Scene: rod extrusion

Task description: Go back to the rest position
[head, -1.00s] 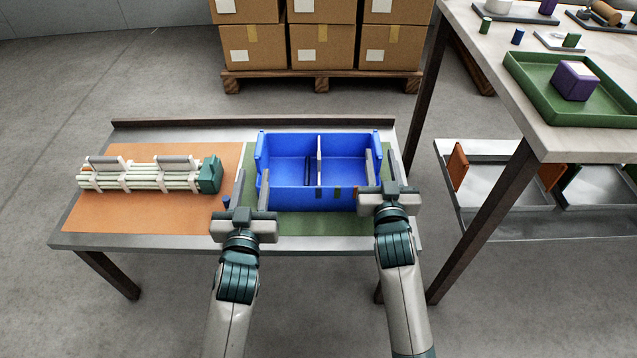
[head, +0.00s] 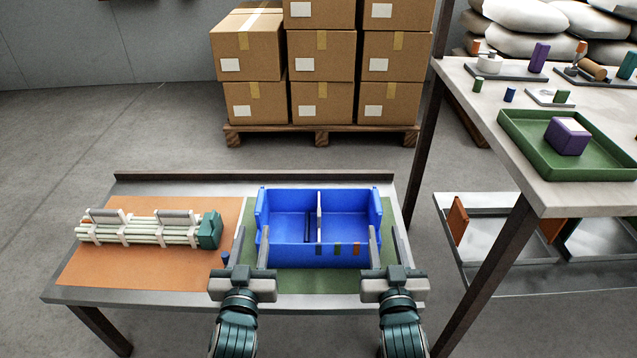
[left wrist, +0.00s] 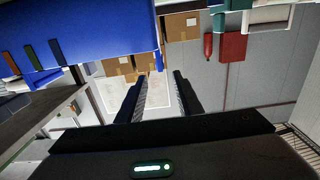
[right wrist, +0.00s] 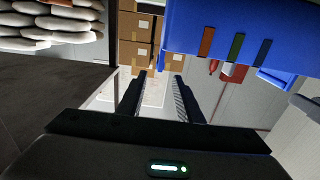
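My left gripper (head: 250,251) is open and empty, with its fingers at the left end of the blue bin's front. In the left wrist view its fingers (left wrist: 159,95) stand apart with nothing between them. My right gripper (head: 384,249) is open and empty at the bin's front right corner. In the right wrist view its fingers (right wrist: 160,95) are also apart. The blue two-compartment bin (head: 338,256) stands on the green mat (head: 310,280). A dark bar lies in it, beside the divider. A bundle of pale rods (head: 145,233) with a teal end block lies on the orange mat.
A small blue cylinder (head: 225,258) stands beside my left gripper. A taller table (head: 480,150) on the right holds a green tray (head: 520,155) and a purple block. A lower shelf (head: 500,240) is under it. Stacked cartons (head: 320,60) stand on a pallet behind.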

